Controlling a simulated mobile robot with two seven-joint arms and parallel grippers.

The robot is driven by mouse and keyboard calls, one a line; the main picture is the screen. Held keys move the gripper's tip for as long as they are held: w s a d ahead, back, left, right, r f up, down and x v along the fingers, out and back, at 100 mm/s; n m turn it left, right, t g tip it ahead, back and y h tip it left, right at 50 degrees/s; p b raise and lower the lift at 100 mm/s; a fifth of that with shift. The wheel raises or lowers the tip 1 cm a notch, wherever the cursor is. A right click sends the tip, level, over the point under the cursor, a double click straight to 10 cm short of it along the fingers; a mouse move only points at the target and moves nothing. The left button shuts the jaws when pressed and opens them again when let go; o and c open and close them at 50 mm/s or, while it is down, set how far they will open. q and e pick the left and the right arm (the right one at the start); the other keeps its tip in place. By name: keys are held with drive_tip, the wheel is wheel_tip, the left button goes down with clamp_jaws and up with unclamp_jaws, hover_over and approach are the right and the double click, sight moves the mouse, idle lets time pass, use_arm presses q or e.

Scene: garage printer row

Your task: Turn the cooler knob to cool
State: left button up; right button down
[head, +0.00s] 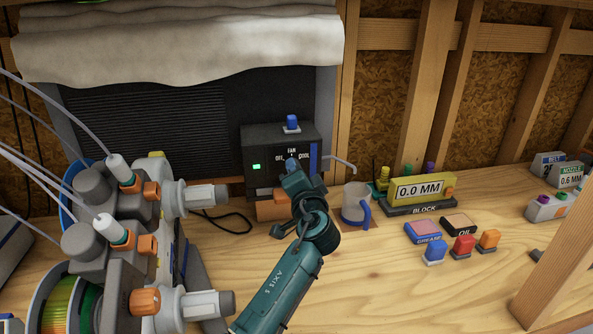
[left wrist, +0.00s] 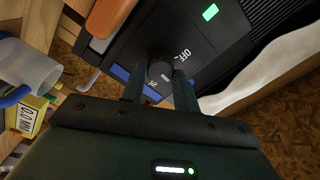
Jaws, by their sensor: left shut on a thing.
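The cooler's dark control box (head: 257,152) stands at the back of the bench, with a lit green light and the labels OFF, FAN and COOL. My left gripper (head: 291,166) is at the front of this box and largely covers the knob in the head view. In the left wrist view the round dark knob (left wrist: 160,71) sits between the two fingers of my left gripper (left wrist: 158,84), which is shut on it. The OFF label shows beside the knob; other lettering is partly hidden by a finger. I cannot tell which label the knob points to. My right gripper is not in view.
A blue-topped switch (head: 292,123) sits on the box. A grey mug (head: 354,206) with a blue handle stands close right of my arm. The block gauge (head: 420,192) and several coloured blocks lie farther right. Printer parts (head: 95,240) crowd the left.

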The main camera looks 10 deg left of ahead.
use_arm(q)
drive_tip(key=m+p, duration=0.3)
drive_tip(key=m, duration=0.8)
idle(0.5)
drive_tip(key=o, duration=1)
drive_tip(key=shift+c, duration=0.2)
drive_tip(key=shift+f, duration=0.1)
